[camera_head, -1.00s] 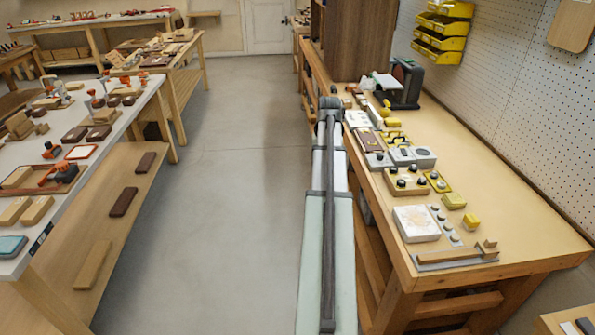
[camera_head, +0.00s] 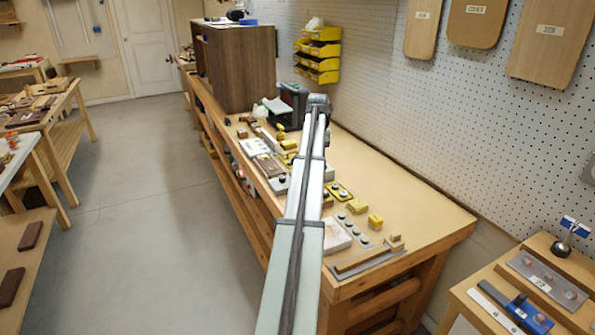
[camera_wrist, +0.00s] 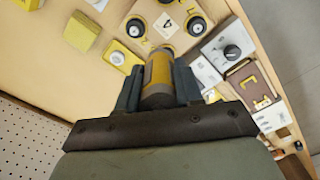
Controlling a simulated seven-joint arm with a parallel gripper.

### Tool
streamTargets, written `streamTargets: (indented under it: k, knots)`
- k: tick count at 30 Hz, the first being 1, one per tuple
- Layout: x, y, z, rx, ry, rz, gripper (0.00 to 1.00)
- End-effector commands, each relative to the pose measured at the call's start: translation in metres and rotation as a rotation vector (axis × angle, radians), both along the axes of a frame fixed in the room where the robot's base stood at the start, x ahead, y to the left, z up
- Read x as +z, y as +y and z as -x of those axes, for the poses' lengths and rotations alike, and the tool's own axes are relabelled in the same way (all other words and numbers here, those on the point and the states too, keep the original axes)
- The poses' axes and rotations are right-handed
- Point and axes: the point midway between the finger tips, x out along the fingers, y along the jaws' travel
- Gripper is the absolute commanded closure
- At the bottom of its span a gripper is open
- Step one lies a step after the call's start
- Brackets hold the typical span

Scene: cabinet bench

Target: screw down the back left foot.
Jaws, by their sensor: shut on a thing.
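In the wrist view my gripper (camera_wrist: 157,85) is shut on a yellow and grey cylinder (camera_wrist: 158,72), with one dark finger on each side of it. The cylinder is above the bench top, and its far end points towards round black knobs or feet (camera_wrist: 136,28) on a small block. Whether it touches that block I cannot tell. In the head view my arm reaches over the bench and hides my gripper and the cylinder. A dark brown wooden cabinet (camera_head: 240,65) stands at the far end of the bench. I cannot make out which part is the back left foot.
The workbench (camera_head: 425,205) holds several small blocks, plates and knobs along its left side. A black device (camera_head: 291,103) stands near the cabinet. A pegboard wall (camera_head: 440,110) runs along the right, with yellow bins (camera_head: 318,55). The bench's right side is clear.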

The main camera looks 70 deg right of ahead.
Motion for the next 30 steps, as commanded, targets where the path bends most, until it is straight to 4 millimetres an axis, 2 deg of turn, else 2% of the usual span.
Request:
streamTargets:
  k: [1,3,8,13,20,30]
  knots:
    - [0.006,-0.016,-0.006,-0.007,-0.001,0.000,0.96]
    - [0.010,-0.029,-0.008,-0.024,0.000,0.000,0.96]
    - [0.015,-0.047,-0.013,-0.071,-0.001,0.000,0.96]
    - [0.014,-0.042,-0.012,-0.142,0.000,0.000,0.96]
    - [0.008,-0.042,-0.012,-0.157,0.000,0.000,0.96]
    - [-0.017,-0.041,-0.012,-0.156,0.000,-0.001,0.96]
